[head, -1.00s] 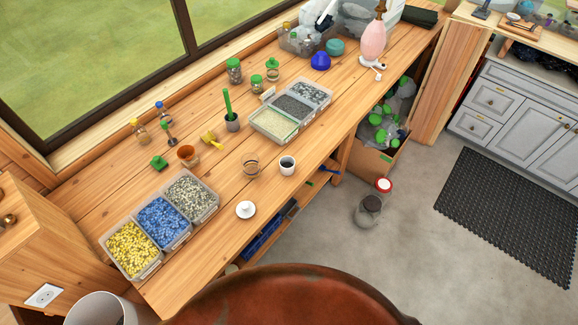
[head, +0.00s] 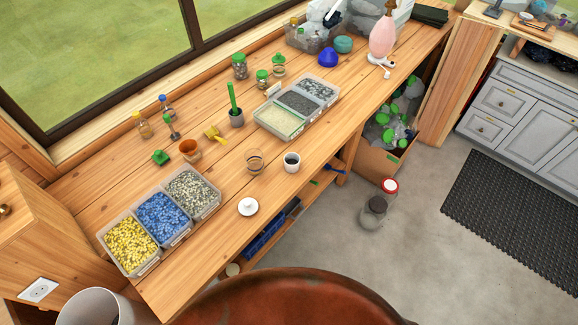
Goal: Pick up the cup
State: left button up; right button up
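A small white cup (head: 292,163) with a dark inside stands upright on the wooden workbench (head: 225,250), close to its front edge. Just left of it stands a clear glass (head: 254,161). A brown-orange pot (head: 189,150) stands farther left. A white round lid with a knob (head: 248,207) lies near the front edge, left of and nearer than the cup. Neither of my grippers is in the head view.
Bins of yellow, blue and grey pieces (head: 162,221) sit at the left of the bench. A grey three-part tray (head: 297,107) lies behind the cup. A red-brown rounded surface (head: 290,300) fills the bottom. A jar (head: 372,212) stands on the floor to the right.

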aim_at(291, 160)
jog(key=u, duration=2.55)
jog(key=k, duration=0.95)
jog(key=z, duration=1.05)
jog(key=i, duration=0.45)
